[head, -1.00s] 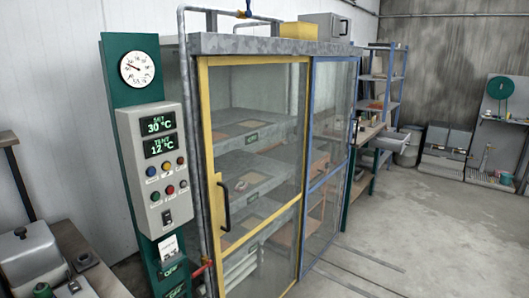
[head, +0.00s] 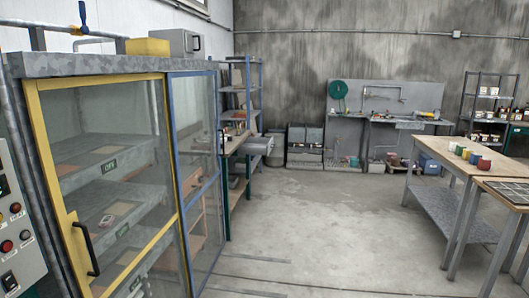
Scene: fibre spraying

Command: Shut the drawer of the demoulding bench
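A workbench with a wooden top and dark green legs (head: 227,210) stands just beyond the glass cabinet, partly hidden by its blue-framed door. It looks like the demoulding bench, but I see no label. A grey box-like part (head: 262,146) sticks out from its right side under the top, like a drawer pulled out. It is small and far off, so its handle and inside cannot be made out. Neither of my grippers is in view.
The glass cabinet (head: 110,68) with a yellow door frame fills the left. Floor rails (head: 250,278) run beside it. Open concrete floor (head: 330,220) lies in the middle. Wooden tables (head: 410,148) with coloured cups stand right; a grey workstation (head: 370,95) stands at the back.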

